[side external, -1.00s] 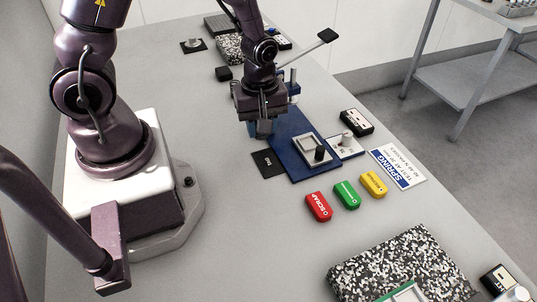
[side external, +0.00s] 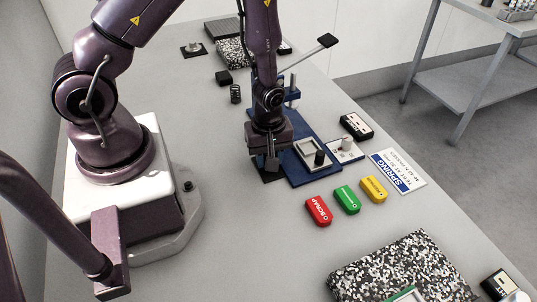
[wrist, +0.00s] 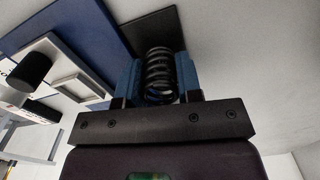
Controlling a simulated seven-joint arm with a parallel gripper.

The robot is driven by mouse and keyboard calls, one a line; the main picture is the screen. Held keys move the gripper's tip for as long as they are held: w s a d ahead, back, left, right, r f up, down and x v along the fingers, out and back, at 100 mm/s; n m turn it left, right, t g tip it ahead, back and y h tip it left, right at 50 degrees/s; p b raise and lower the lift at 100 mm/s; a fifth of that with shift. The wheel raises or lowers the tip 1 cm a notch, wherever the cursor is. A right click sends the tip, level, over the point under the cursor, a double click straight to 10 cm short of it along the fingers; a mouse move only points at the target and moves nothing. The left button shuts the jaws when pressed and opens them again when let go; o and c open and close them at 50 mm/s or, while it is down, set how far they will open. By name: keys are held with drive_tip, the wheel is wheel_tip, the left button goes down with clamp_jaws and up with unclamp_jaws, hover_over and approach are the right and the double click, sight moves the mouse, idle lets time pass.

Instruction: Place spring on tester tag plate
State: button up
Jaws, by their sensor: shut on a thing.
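My gripper (side external: 271,166) is shut on a dark coil spring (wrist: 159,76), which sits between its two blue fingers in the wrist view. The side view does not show the held spring clearly. The gripper is over the small black tag plate (side external: 270,180) beside the blue base of the tester (side external: 302,178) and hides most of that plate. The plate also shows beyond the spring in the wrist view (wrist: 152,31). I cannot tell whether the spring touches the plate.
Another coil spring (side external: 236,94) stands on the table farther back. Red (side external: 318,211), green (side external: 347,199) and yellow (side external: 374,189) blocks lie in front of the tester. The tester's lever (side external: 327,41) sticks up behind my arm. Clear table lies left of the plate.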

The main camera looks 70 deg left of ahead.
drive_tip(key=o, duration=0.9)
drive_tip(key=shift+f, duration=0.15)
drive_tip(key=shift+o, duration=0.2)
wheel_tip(320, 180, up, 26)
drive_tip(key=s+d+r+m+t, duration=0.1)
drive_tip(key=s+d+m+t, duration=0.15)
drive_tip(key=m, duration=0.65)
drive_tip(key=s+r+m+t, duration=0.3)
drive_tip(key=s+r+m, duration=0.3)
drive_tip(key=r+m, duration=0.1)
drive_tip(key=shift+s+a, duration=0.2)
drive_tip(key=shift+a, duration=0.05)
